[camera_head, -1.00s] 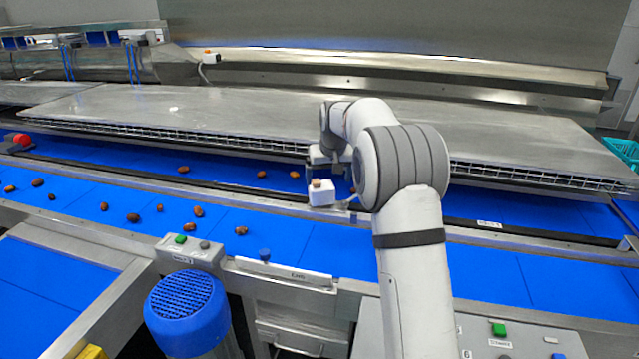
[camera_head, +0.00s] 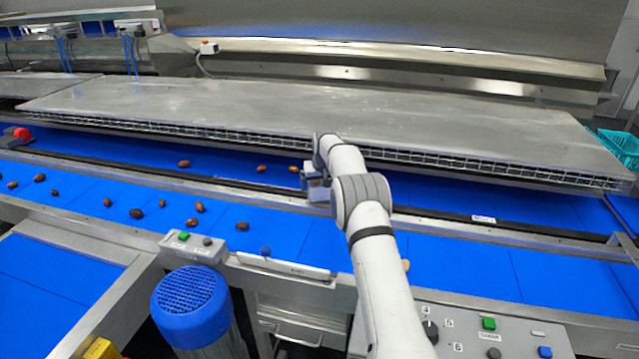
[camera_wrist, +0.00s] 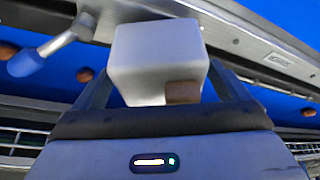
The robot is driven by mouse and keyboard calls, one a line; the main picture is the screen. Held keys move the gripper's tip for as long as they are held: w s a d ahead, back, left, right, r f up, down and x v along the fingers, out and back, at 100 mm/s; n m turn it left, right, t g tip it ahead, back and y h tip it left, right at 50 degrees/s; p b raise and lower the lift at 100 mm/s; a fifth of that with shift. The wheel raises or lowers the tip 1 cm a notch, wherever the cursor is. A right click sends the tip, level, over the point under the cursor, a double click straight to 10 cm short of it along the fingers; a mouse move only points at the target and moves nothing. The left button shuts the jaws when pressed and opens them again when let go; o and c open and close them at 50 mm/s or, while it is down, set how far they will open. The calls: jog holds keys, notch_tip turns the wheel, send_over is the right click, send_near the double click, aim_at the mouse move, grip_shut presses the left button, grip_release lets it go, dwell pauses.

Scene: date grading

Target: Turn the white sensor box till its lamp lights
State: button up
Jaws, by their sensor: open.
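The white sensor box (camera_wrist: 158,48) fills the upper middle of the wrist view, between the two dark fingers of my gripper (camera_wrist: 160,88). A small brown, dull patch, perhaps its lamp, shows at its lower right corner with no glow. In the head view, my gripper (camera_head: 313,183) is at the rail beside the belt, and the box (camera_head: 318,194) is mostly hidden by it. The fingers stand apart on either side of the box; contact cannot be made out.
A blue-tipped lever (camera_wrist: 28,61) sits left of the box in the wrist view. Brown dates (camera_head: 137,213) lie on the blue belt. A wide metal cover (camera_head: 250,105) overhangs the belt behind my gripper. A control panel (camera_head: 462,338) stands in front, right.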

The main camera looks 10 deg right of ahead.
jog(key=shift+w+f, duration=0.25)
jog(key=shift+f, duration=0.3)
jog(key=shift+c, duration=0.5)
jog(key=c, duration=0.9)
jog(key=shift+m+h+b, duration=0.3)
jog(key=shift+m+b, duration=0.1)
jog(key=shift+m, duration=0.5)
jog(key=m+h, duration=0.1)
jog(key=m, duration=0.2)
jog(key=shift+d+m, duration=0.15)
jog(key=shift+m, duration=0.15)
jog(key=o, duration=1)
